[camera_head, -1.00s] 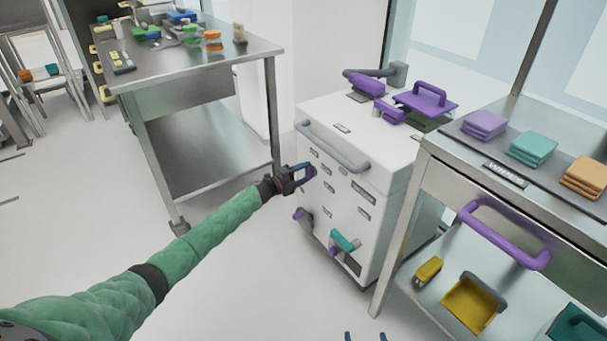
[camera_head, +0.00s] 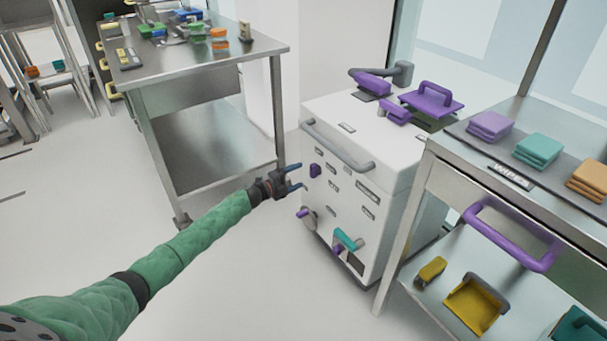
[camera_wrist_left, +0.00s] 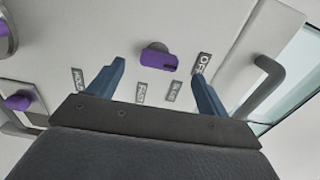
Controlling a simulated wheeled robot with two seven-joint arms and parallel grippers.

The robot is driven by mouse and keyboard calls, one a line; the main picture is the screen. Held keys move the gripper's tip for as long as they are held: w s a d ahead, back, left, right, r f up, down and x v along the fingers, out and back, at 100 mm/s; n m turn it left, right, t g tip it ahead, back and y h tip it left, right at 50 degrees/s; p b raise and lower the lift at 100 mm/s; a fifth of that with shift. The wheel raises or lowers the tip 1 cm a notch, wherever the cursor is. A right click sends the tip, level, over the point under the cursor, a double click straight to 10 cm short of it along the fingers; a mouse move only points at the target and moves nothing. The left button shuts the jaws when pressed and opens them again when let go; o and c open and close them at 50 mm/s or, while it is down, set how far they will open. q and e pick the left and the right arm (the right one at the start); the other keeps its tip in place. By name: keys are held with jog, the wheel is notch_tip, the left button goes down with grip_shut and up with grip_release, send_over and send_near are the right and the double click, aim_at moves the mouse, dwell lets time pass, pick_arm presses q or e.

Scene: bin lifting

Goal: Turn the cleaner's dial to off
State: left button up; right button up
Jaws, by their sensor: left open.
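The white cleaner (camera_head: 345,240) stands in the middle of the head view, with a purple dial (camera_head: 315,170) high on its front panel. In the left wrist view the dial (camera_wrist_left: 158,62) is a purple bar on a grey hub, its bar lying roughly sideways, with its right end near the OFF label (camera_wrist_left: 202,63). SLOW (camera_wrist_left: 175,92), FAST (camera_wrist_left: 141,92) and HOLD (camera_wrist_left: 77,80) labels sit below and left. I cannot tell its exact setting. My left gripper (camera_head: 300,176) is open and empty, just off the panel, apart from the dial. My right gripper is out of view.
The cleaner has a grey handle bar (camera_head: 338,146) above the dial and a teal lever (camera_head: 346,240) lower down. A steel table (camera_head: 210,70) stands at the left, a cart with a purple handle (camera_head: 508,236) at the right. Floor left of the cleaner is clear.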

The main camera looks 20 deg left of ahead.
pick_arm(q)
jog(key=shift+v, duration=1.1)
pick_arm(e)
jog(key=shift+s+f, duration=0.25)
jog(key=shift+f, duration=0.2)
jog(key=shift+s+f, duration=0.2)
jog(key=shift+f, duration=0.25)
pick_arm(q)
jog(key=shift+a, duration=0.1)
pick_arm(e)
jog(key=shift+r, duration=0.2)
